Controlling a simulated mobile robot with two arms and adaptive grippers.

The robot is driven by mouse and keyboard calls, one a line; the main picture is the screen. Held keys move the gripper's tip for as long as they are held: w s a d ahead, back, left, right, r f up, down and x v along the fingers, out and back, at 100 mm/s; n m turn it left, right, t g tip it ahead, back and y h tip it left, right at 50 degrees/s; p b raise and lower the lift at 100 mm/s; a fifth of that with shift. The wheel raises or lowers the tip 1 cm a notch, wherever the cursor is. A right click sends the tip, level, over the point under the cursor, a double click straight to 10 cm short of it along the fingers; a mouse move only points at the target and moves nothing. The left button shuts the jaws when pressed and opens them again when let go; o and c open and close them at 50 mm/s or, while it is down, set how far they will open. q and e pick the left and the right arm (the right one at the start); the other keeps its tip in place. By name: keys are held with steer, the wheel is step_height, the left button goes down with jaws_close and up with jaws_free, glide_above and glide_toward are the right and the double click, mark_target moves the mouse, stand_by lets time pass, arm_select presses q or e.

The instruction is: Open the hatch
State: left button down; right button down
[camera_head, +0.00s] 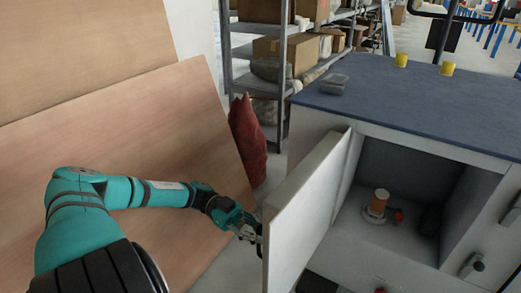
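The hatch (300,220) is a pale grey door on the front of a cabinet (390,133) with a dark blue top. It stands swung wide open to the left, so the dark compartment (400,175) shows. Inside sit an orange and white cylindrical part (377,204) and a small red piece. My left gripper (257,238) is at the door's outer left edge, very close to or touching it. The door's outer face and any handle on it are hidden, so its grip is unclear.
Large wooden panels (110,150) lean behind my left arm. A red wrapped object (247,138) stands on the floor beyond the door. Metal shelves (284,70) with boxes stand behind. Two yellow pieces (401,60) and a grey item (333,84) are on the cabinet top.

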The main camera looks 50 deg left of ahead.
arm_select(q)
steer(key=c, duration=1.4)
jaws_free()
steer(key=a, duration=0.4)
steer(key=s+a, duration=0.1)
steer(key=a, duration=0.3)
steer(key=s+a, duration=0.1)
steer(key=a, duration=0.2)
steer(key=shift+a, duration=0.4)
